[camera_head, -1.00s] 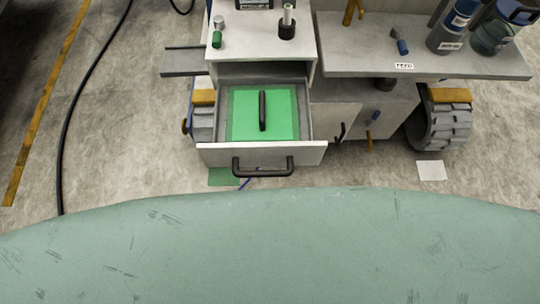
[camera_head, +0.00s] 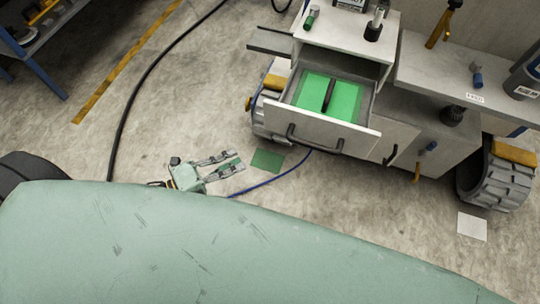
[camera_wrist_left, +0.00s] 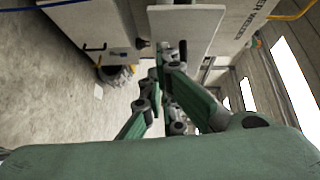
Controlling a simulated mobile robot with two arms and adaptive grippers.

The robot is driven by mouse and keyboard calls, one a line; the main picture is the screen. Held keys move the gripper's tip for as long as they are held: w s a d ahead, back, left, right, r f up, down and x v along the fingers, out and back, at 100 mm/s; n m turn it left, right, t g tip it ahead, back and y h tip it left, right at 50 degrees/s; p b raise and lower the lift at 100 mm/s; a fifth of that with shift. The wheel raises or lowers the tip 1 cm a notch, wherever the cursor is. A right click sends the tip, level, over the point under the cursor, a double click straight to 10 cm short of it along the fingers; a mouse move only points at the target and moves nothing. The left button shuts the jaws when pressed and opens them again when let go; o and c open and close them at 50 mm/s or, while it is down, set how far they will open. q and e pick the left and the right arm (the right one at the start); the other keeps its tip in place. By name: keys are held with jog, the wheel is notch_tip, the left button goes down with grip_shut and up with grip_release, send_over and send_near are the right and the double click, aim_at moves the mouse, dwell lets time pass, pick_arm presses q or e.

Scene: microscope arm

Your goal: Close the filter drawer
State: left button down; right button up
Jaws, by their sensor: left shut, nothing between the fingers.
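The filter drawer (camera_head: 357,136) is pulled out of the cabinet in the head view. Its light front panel carries a black bar handle (camera_head: 315,144), and its inside has a green lining with a dark bar-shaped piece (camera_head: 328,95) on it. My left gripper (camera_head: 238,160) is shut and empty, to the left of the drawer front and apart from it. In the left wrist view, my left gripper's green and grey fingers reach toward a pale panel (camera_wrist_left: 188,22), which looks like the drawer front. My right gripper is not in view.
A worktop (camera_head: 430,65) with bottles and tools lies right of the drawer, above cupboard doors and a grey wheel (camera_head: 485,178). A green patch (camera_head: 267,160) and a blue cable (camera_head: 275,180) lie on the floor near my left gripper. Open floor lies to the left.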

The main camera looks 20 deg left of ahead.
pick_arm(q)
jog(key=w+d+r+m+h+p, duration=0.1)
jog(key=w+d+r+m+p, duration=0.1)
jog(key=w+d, duration=0.6)
jog(key=shift+w+d+r+g+h, duration=0.15)
jog(key=shift+w+d+g+h, duration=0.15)
jog(key=shift+w, duration=0.65)
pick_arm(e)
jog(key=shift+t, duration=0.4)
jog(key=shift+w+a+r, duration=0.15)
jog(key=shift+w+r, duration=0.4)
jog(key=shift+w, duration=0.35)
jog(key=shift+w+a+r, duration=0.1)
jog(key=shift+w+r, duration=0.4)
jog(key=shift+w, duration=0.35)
pick_arm(q)
jog(key=shift+a, duration=0.1)
